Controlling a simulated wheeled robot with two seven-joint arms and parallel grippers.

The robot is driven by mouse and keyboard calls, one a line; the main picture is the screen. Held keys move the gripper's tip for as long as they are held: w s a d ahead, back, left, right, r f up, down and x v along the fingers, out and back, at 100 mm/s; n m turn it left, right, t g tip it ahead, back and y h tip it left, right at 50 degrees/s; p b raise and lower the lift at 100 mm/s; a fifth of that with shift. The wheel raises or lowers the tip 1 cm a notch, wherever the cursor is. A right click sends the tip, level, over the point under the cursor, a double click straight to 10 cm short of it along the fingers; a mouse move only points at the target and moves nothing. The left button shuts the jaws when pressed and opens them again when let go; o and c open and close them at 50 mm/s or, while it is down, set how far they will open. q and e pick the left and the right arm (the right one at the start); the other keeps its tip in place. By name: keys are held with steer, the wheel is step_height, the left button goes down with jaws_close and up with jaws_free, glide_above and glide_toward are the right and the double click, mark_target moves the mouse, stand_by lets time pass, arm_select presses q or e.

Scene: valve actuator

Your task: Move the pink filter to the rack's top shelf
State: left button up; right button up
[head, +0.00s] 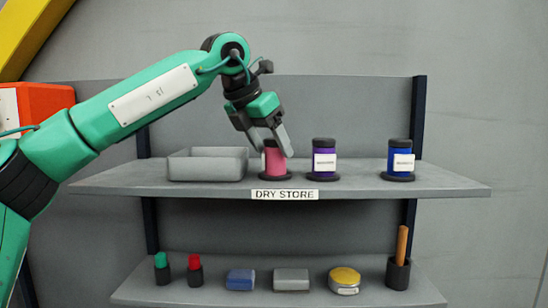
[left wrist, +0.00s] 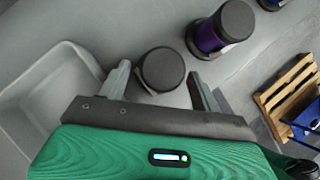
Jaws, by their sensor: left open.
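The pink filter (head: 274,163) stands upright on the rack's top shelf (head: 440,184), between the grey bin and the purple filter. My left gripper (head: 275,148) is at the pink filter's upper part, with its fingers apart. In the left wrist view, the filter's dark round cap (left wrist: 162,69) lies between the open fingertips of the left gripper (left wrist: 160,80), with gaps on both sides. The filter's pink body is mostly hidden there. My right gripper is in neither view.
A grey open bin (head: 207,166) stands left of the pink filter. A purple filter (head: 324,156) and a blue filter (head: 400,158) stand to its right. Several small items, including a yellow-lidded tin (head: 344,279), sit on the lower shelf (head: 418,292).

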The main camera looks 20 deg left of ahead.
arm_select(q)
steer(key=b+v, duration=0.2)
steer(key=v, duration=0.7)
steer(key=shift+r, duration=0.2)
steer(key=shift+s, duration=0.1)
